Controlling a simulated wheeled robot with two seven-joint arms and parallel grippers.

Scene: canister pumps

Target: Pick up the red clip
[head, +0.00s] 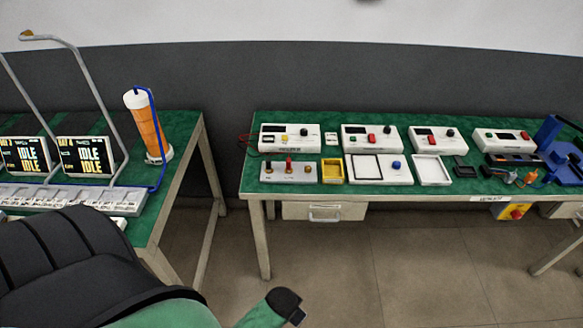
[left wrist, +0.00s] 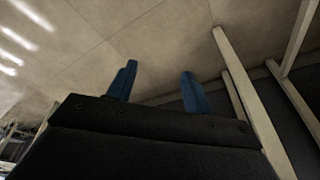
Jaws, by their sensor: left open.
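No separate red clip can be made out with certainty. A thin red lead (head: 245,141) lies at the left end of the right-hand bench, beside a white device (head: 290,138). A small red part (head: 289,162) stands on the grey terminal box (head: 290,173) in front of that device. My left gripper (left wrist: 158,88) shows in the left wrist view with its two blue fingers apart and nothing between them. Bare floor and bench legs lie beyond it. Its fingers do not show in the head view, and neither does my right gripper.
The green-topped right-hand bench (head: 225,200) also carries several white devices, a yellow tray (head: 331,171) and a blue fixture (head: 562,150). The left bench (head: 180,130) holds an orange canister (head: 147,127) and display screens (head: 87,156). Open floor (head: 340,270) lies in front.

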